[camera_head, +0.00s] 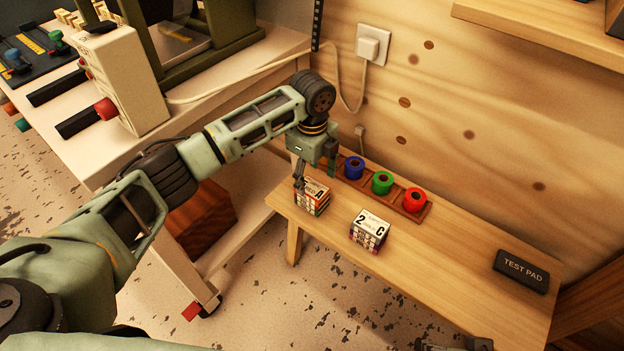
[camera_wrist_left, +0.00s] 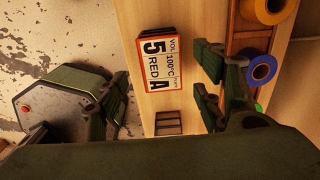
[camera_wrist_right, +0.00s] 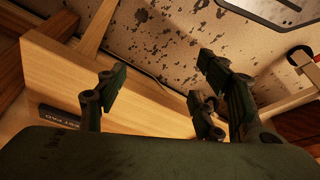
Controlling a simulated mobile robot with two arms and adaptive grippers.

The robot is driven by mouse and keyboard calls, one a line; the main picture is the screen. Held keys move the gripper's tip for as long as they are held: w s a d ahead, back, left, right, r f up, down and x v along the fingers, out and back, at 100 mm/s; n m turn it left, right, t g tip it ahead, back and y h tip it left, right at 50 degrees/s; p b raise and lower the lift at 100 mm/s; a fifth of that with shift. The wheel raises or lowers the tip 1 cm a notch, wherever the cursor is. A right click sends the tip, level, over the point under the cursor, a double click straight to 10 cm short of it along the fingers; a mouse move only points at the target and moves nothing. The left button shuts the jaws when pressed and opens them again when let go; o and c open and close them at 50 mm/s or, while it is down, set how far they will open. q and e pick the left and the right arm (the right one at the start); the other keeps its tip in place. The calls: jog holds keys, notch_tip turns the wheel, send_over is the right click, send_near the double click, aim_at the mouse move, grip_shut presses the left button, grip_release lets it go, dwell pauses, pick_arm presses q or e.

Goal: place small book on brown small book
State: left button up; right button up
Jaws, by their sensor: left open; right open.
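A small book-like block marked "5 RED A" (camera_head: 312,197), with an orange-red edge, sits on the wooden bench. Its labelled top shows in the left wrist view (camera_wrist_left: 162,62). A second small block marked "2 C" (camera_head: 369,230), with a white top, sits to its right. I cannot tell which one is the brown book. My left gripper (camera_head: 316,176) is open just above and behind the "5 RED A" block; in the left wrist view the block lies ahead between the open fingers (camera_wrist_left: 155,92). My right gripper (camera_wrist_right: 160,88) is open and empty by the bench's edge.
A wooden rack (camera_head: 422,215) with blue (camera_head: 353,167), green (camera_head: 382,183) and red (camera_head: 413,200) rolls stands behind the blocks. A black test pad (camera_head: 521,271) lies at the bench's right. The bench front (camera_head: 430,270) is clear. A white workbench (camera_head: 90,150) stands at left.

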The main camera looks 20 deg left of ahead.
aim_at(312, 188)
pick_arm(q)
notch_tip(312, 188, up, 9)
jog(key=p, duration=0.1)
jog(key=shift+f+p, duration=0.15)
jog(key=shift+p, duration=0.25)
pick_arm(e)
jog(key=shift+w+f, duration=0.15)
jog(key=shift+w, duration=0.05)
